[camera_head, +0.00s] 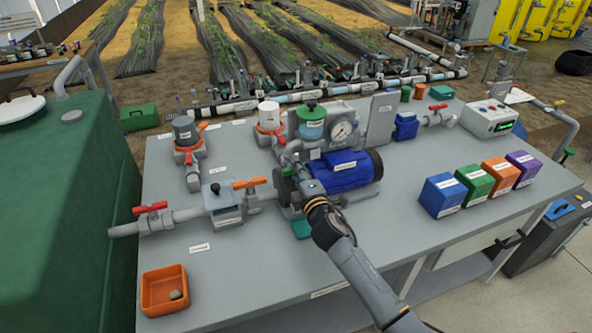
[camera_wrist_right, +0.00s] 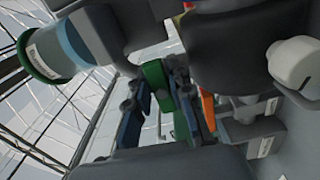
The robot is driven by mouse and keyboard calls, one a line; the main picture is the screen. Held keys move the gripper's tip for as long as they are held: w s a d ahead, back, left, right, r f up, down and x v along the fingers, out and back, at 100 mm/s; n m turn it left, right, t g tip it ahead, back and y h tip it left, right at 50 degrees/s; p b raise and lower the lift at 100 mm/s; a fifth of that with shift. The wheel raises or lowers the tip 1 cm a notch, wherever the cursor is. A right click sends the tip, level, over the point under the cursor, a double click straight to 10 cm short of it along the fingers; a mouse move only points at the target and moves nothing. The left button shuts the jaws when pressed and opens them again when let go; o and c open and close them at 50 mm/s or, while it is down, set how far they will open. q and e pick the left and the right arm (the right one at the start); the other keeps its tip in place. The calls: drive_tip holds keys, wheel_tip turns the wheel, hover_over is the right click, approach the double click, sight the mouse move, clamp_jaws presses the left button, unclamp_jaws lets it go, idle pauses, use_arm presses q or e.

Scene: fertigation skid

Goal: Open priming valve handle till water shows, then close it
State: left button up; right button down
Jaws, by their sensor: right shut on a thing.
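My right gripper (camera_head: 312,188) is at the near side of the blue pump (camera_head: 345,172), reaching in from the lower right. In the right wrist view the gripper (camera_wrist_right: 166,95) is shut on a small green handle (camera_wrist_right: 154,74), which sits between its blue-padded fingers. I take this as the priming valve handle; in the head view the gripper hides it. A small green tray (camera_head: 300,228) lies on the bench just below the gripper. No water is visible at the handle. My left gripper is not in view.
A clear blue pot with a green lid (camera_head: 311,122) and a gauge (camera_head: 342,130) stand behind the pump. Left are pipes with an orange handle (camera_head: 249,183) and red handle (camera_head: 150,208). Colored boxes (camera_head: 443,194) stand right. The front bench (camera_head: 235,265) is mostly clear.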

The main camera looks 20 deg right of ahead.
drive_tip(key=c, duration=1.3)
unclamp_jaws()
drive_tip(key=s, duration=1.2)
drive_tip(key=shift+d, duration=0.25)
